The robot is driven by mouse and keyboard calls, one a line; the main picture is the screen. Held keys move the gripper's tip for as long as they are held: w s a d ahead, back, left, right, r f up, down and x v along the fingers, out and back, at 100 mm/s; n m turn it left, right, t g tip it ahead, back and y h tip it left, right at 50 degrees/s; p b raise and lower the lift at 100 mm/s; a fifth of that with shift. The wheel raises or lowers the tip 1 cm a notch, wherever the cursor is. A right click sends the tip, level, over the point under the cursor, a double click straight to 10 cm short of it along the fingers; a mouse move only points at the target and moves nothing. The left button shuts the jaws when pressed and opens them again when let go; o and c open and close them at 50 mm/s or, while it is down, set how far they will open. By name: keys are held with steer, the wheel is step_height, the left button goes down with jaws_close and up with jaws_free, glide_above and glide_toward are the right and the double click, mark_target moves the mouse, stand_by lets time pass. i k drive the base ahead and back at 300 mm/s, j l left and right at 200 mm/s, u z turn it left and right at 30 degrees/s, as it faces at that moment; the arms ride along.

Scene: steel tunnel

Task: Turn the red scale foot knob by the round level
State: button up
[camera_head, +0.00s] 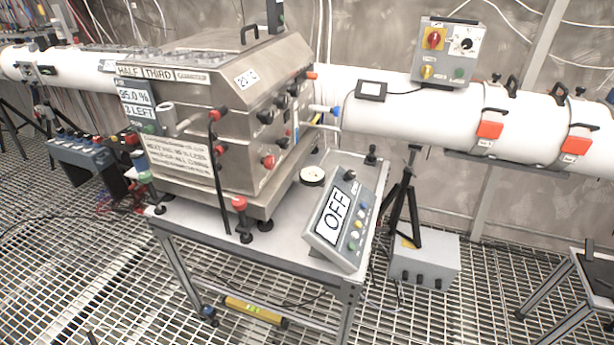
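A red knob (239,203) sits on top of a short upright post at the front corner of the steel box's base. The post ends in a dark foot on the white table top (285,243). A small round disc with a pale face and dark rim (312,176), which looks like the round level, lies on the table to the right of the red knob, beside the steel box (190,165). A green knob (145,177) stands at the box's left corner. My gripper is not in view.
A grey display console reading OFF (338,222) stands at the table's right front. A tall thin dark rod (219,165) rises just left of the red knob. A black knob (371,150) stands at the back right. A yellow spirit level (254,310) lies below the table.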

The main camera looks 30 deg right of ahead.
mark_target(239, 205)
steer(key=i+j, duration=0.1)
steer(key=j, duration=0.35)
steer(key=i+j, duration=0.15)
steer(key=j, duration=0.25)
steer(key=i+j, duration=0.1)
steer(key=j, duration=0.35)
